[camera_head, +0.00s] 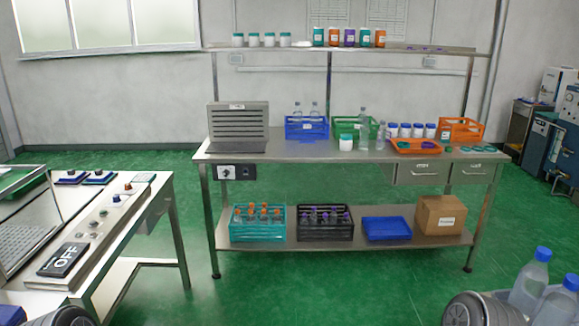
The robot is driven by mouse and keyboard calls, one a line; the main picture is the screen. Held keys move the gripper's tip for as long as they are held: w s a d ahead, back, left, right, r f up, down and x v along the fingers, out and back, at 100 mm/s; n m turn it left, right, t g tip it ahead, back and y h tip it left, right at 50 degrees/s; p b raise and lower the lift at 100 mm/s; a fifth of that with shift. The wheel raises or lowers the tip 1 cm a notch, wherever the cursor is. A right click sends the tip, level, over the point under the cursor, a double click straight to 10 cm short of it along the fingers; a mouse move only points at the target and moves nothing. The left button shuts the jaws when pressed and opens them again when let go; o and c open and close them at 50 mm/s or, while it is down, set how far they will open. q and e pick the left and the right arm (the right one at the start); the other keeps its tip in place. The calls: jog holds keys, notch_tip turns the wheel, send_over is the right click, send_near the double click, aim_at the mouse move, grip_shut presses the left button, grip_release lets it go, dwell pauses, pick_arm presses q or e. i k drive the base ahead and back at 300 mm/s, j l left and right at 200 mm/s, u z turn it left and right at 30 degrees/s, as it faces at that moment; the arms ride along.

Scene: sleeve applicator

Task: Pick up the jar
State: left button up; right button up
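A white jar with a green lid (346,142) stands upright on the steel bench (290,154), in front of the green crate (352,128). Several smaller white jars with green lids (253,40) stand in a row at the left of the upper shelf (300,49). Grey rounded parts, which look like my arms, show at the bottom left and bottom right edges. Neither of my grippers shows. The bench is well ahead of me across the floor.
Clear bottles (363,128) stand right of the jar, beside an orange tray (415,147) with white, blue-capped containers. A blue crate (307,127) is at left. A console table (120,210) stands near left; large bottles (530,281) near right. Green floor (330,290) ahead is open.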

aim_at(346, 145)
jog(key=i+l, duration=0.15)
jog(key=i, duration=0.35)
jog(key=i+l+u, duration=0.1)
jog(key=i, duration=0.4)
jog(key=i+l, duration=0.2)
jog(key=i, duration=0.3)
jog(key=i+l, duration=0.2)
jog(key=i, duration=0.3)
jog(key=i+l+u, duration=0.1)
jog(key=i, duration=0.4)
jog(key=i+l+u, duration=0.1)
jog(key=l, duration=0.2)
jog(key=i+l+u, duration=0.1)
jog(key=i+l, duration=0.2)
jog(key=l, duration=0.3)
jog(key=i+l+u, duration=0.15)
jog(key=l, duration=0.15)
